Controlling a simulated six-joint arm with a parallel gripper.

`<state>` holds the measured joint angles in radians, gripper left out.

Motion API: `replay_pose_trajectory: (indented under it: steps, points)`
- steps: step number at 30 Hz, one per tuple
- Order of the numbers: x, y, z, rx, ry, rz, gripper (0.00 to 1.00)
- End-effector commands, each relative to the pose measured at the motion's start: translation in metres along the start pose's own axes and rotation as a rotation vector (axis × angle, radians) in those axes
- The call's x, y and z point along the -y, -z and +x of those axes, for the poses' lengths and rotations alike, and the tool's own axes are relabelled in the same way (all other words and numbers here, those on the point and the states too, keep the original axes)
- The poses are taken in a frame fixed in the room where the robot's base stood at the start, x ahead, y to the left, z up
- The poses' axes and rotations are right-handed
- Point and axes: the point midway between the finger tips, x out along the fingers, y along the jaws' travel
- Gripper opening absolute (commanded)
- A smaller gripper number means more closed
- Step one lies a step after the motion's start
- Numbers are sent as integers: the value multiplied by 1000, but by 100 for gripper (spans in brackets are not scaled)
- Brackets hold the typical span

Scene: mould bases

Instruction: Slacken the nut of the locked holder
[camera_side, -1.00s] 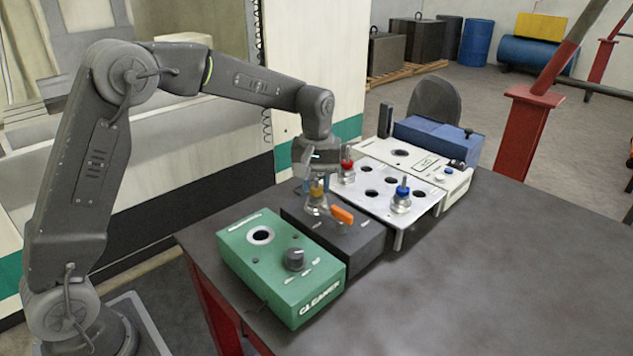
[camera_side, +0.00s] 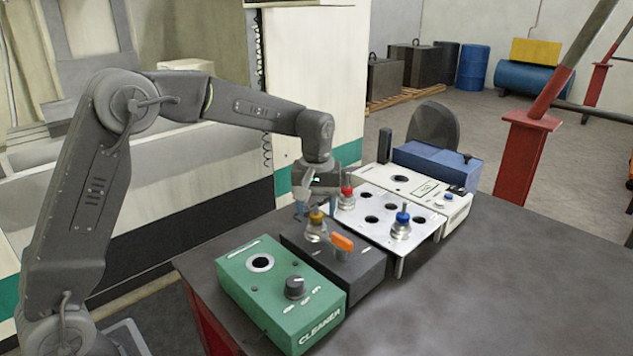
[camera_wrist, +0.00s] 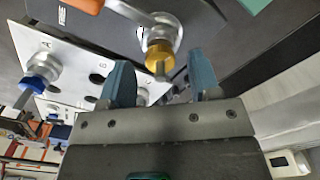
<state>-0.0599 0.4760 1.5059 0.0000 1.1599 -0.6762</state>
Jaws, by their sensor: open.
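The holder with the gold nut (camera_side: 316,217) stands upright in the dark box (camera_side: 362,266) beside an orange lever (camera_side: 342,242). In the wrist view the gold nut (camera_wrist: 158,54) sits on its metal holder (camera_wrist: 163,30), near the orange lever (camera_wrist: 84,5). My gripper (camera_side: 316,209) is over this holder, its fingers to either side of the nut in the side view. In the wrist view my gripper (camera_wrist: 160,72) is open, and the nut shows in the gap by the fingertips. I cannot tell whether a finger touches it.
A white plate (camera_side: 377,228) with several holes bears a red-nut holder (camera_side: 347,194) and a blue-nut holder (camera_side: 402,221). A green cleaner box (camera_side: 270,300) stands in front, with a blue box (camera_side: 440,165) at the back. The right side of the table (camera_side: 500,290) is clear.

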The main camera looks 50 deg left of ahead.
Motion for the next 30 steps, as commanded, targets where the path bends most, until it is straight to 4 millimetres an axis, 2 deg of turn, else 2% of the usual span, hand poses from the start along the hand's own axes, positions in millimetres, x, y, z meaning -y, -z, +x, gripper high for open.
replay_pose_trajectory:
  steps: [12, 16, 22, 30]
  points:
    - [0, 0, -88, -4, -3, 0, 57]
    - [0, 0, -110, -3, -2, 0, 57]
    - [0, 0, -128, -1, -1, 0, 57]
    - [0, 0, -130, 0, 0, 0, 57]
